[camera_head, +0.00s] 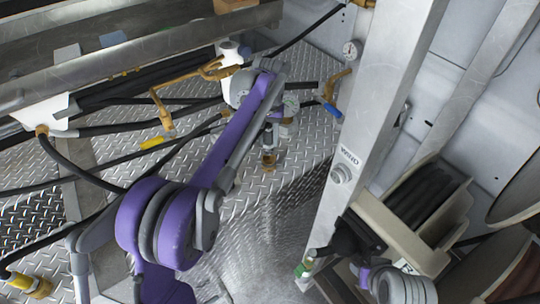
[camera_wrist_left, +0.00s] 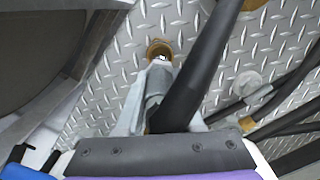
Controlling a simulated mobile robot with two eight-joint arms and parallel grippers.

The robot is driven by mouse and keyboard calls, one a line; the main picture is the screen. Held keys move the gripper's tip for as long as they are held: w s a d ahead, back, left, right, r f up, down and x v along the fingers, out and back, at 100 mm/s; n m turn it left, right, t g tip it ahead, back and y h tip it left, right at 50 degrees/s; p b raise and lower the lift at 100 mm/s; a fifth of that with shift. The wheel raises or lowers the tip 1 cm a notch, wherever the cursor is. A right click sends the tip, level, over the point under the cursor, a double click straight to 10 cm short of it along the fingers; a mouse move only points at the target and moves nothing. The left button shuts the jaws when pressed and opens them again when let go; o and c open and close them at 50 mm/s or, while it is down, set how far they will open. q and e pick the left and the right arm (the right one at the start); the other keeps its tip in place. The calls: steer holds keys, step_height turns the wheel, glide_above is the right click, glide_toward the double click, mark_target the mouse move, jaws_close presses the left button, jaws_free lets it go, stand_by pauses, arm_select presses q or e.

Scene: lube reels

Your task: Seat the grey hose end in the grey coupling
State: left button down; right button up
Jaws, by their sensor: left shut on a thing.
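My left gripper (camera_head: 273,128) is shut on the grey hose end (camera_wrist_left: 158,80), which has a grey sleeve and a bright metal tip. In the left wrist view the gripper's fingers (camera_wrist_left: 158,108) close around it, and a thick black hose crosses in front. The tip is at a round brass-coloured fitting (camera_wrist_left: 158,47) on the tread plate, apparently the coupling. The fitting also shows just below the gripper in the head view (camera_head: 268,160). I cannot tell whether the tip is inside it or just short. My right gripper (camera_head: 308,265) is small and partly hidden at the bottom; its jaws are unclear.
Black hoses and a brass nozzle (camera_head: 162,108) lie left of my left arm. A metal post (camera_head: 380,95) and a hose reel (camera_head: 425,200) stand farther right. Bare tread plate surrounds the fitting.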

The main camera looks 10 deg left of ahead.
mark_target(269, 152)
arm_select(q)
steer(key=shift+f, duration=3)
steer(key=shift+f, duration=0.15)
steer(key=c, duration=0.5)
jaws_free()
steer(key=shift+c, duration=0.2)
